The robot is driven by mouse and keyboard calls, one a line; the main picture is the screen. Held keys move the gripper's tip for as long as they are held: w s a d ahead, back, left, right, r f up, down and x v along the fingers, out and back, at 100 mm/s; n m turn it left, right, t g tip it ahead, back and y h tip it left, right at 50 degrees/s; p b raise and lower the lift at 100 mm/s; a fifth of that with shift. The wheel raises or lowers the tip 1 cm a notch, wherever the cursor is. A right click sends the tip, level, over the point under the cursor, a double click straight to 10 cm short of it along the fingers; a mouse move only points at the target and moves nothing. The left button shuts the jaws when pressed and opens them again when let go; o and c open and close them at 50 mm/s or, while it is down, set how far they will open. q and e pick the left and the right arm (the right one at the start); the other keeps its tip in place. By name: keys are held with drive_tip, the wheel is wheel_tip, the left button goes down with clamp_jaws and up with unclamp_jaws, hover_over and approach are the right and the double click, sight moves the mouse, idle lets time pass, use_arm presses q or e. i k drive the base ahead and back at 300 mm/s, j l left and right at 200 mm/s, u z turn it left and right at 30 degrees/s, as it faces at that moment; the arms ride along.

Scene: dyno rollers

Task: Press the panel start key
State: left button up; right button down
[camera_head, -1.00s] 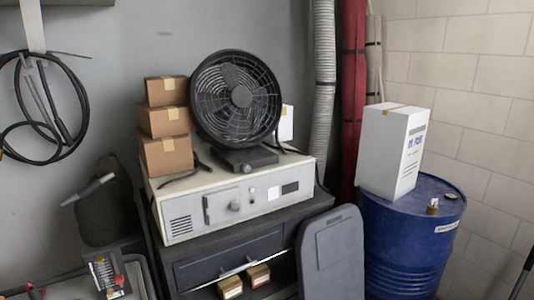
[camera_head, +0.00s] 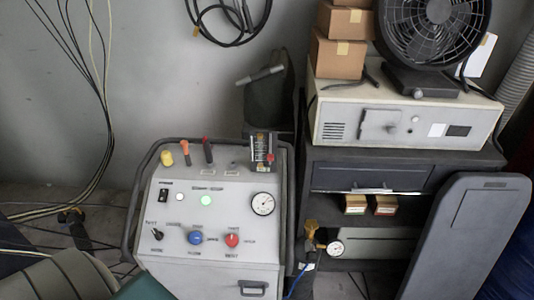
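A grey control panel (camera_head: 217,240) in a dark tubular frame stands at the lower middle of the head view. A round gauge (camera_head: 262,203) sits at the upper right. The labels are too small to read, so I cannot tell which control is the start key. Neither of my grippers shows.
A dark cabinet (camera_head: 365,178) stands right of the panel, carrying a beige box unit (camera_head: 400,117), a black fan (camera_head: 433,25) and cartons (camera_head: 340,55). A dark grey board (camera_head: 468,240) leans in front. Cables hang along the left wall.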

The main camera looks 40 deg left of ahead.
sight(206, 199)
drive_tip(key=k+j, duration=0.25)
drive_tip(key=j, duration=0.15)
drive_tip(key=k+j, duration=0.2)
drive_tip(key=j, duration=0.2)
drive_tip(key=k+j, duration=0.5)
drive_tip(key=j, duration=0.25)
